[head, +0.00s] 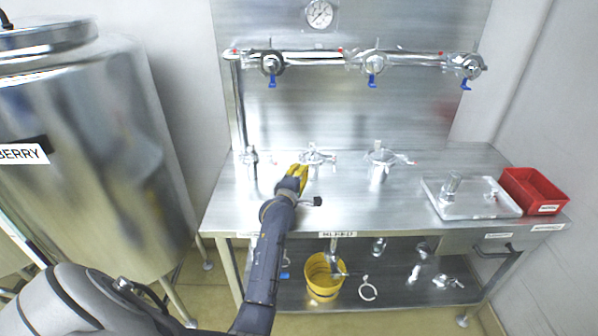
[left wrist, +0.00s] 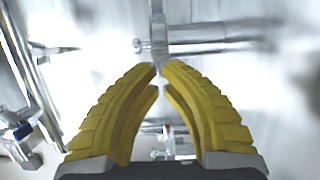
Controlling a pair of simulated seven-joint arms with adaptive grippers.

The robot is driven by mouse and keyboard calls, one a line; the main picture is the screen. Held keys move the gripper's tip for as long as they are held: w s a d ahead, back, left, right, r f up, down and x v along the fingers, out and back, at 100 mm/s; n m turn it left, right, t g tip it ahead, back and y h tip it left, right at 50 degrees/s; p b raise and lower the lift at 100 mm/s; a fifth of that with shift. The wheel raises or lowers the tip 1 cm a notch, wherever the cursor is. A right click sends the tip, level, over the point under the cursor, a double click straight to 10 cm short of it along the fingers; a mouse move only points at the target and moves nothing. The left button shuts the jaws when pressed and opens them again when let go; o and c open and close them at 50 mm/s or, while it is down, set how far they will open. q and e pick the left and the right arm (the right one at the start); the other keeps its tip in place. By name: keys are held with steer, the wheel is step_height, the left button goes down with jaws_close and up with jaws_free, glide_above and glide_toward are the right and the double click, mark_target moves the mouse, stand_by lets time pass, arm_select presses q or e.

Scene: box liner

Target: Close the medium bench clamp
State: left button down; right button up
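Three metal clamp fittings stand in a row along the back of the steel bench (head: 235,205). I take the middle one (head: 314,154) for the medium bench clamp; a thin arm with a red tip sticks out at its right. My left gripper (head: 301,168), with yellow ribbed fingers, is just in front of it and hides its lower part. In the left wrist view the fingertips (left wrist: 160,72) almost meet, with a narrow gap and nothing clearly held. A metal bar shows beyond them; whether they touch it I cannot tell. My right gripper is not in view.
A smaller fitting (head: 249,157) stands left and a larger one (head: 381,158) right. A steel tray (head: 468,208) and red bin (head: 534,190) are at the right. A pipe with blue-handled valves (head: 372,62) runs above. A large tank (head: 100,150) stands left. The middle front of the bench is clear.

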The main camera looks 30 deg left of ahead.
arm_select(q)
steer(key=shift+d, duration=0.1)
steer(key=shift+w+d, duration=0.55)
steer(key=shift+d, duration=0.1)
steer(key=shift+s+a, duration=0.1)
steer(key=shift+a, duration=0.05)
